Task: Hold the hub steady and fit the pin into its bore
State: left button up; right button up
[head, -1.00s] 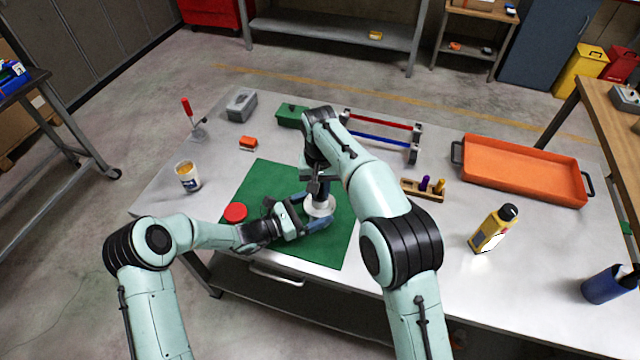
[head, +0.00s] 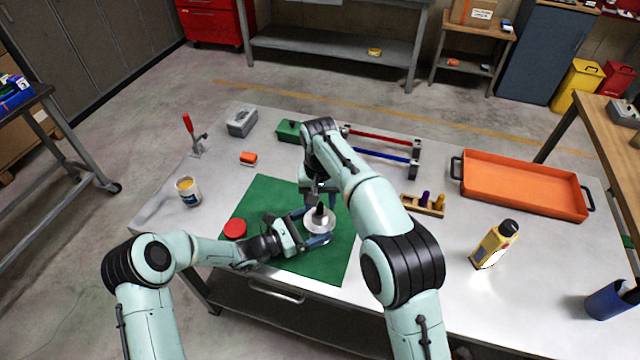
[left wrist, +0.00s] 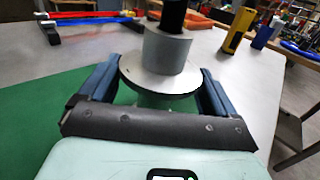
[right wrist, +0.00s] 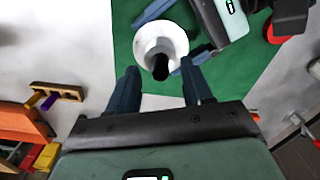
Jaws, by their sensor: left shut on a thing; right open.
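The hub (head: 314,226) is a pale grey flanged disc with a raised collar, standing on the green mat (head: 264,203). My left gripper (head: 316,227) is shut on the hub, with one blue finger on each side of its flange, as the left wrist view (left wrist: 155,82) shows. The black pin (head: 319,210) stands upright in the top of the hub's collar; it also shows in the right wrist view (right wrist: 160,70). How deep it sits is hidden. My right gripper (head: 319,192) is open and empty, just above the pin and apart from it.
A red round lid (head: 234,228) lies on the mat left of the hub. A wooden block with pegs (head: 424,204), a yellow bottle (head: 494,245) and an orange tray (head: 525,184) stand to the right. A tin (head: 187,190) and a toggle clamp (head: 193,135) stand left.

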notch_tip(320, 180, up, 10)
jog(key=shift+r, duration=0.15)
dwell(0.3)
pick_arm(q)
jog(key=o, duration=1)
jog(key=shift+o, duration=0.2)
jog(key=v, duration=1.2)
jog(key=shift+s+f, duration=0.1)
